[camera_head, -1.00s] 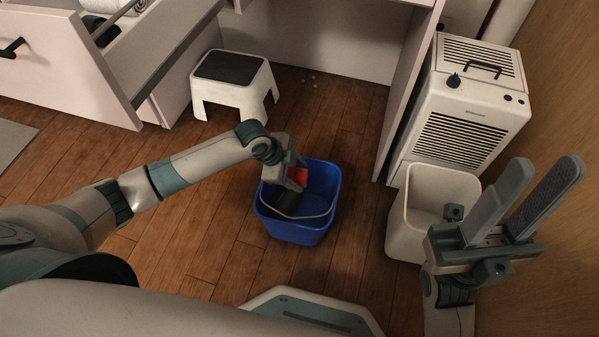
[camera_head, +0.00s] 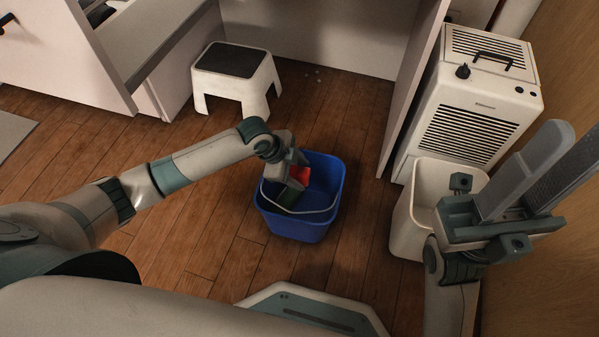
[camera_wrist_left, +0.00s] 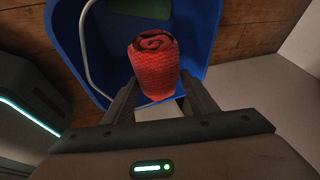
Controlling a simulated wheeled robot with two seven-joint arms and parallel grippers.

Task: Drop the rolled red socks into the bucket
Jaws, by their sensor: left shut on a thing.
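The rolled red socks (camera_head: 303,174) are in my left gripper (camera_head: 296,180), over the blue bucket (camera_head: 300,227). In the left wrist view the red roll (camera_wrist_left: 154,62) stands between the two fingers of the left gripper (camera_wrist_left: 162,98), which is shut on it. The bucket's blue wall (camera_wrist_left: 64,35) shows around and behind the roll there. A green item (camera_head: 289,197) lies inside the bucket, partly hidden by the gripper. My right gripper (camera_head: 568,150) is open and empty at the right.
A white bin (camera_head: 407,220) stands right of the bucket, partly behind my right gripper. A white slatted appliance (camera_head: 470,115) is behind it. A white step stool (camera_head: 236,88) with a dark top stands at the back. Wooden floor around the bucket is clear.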

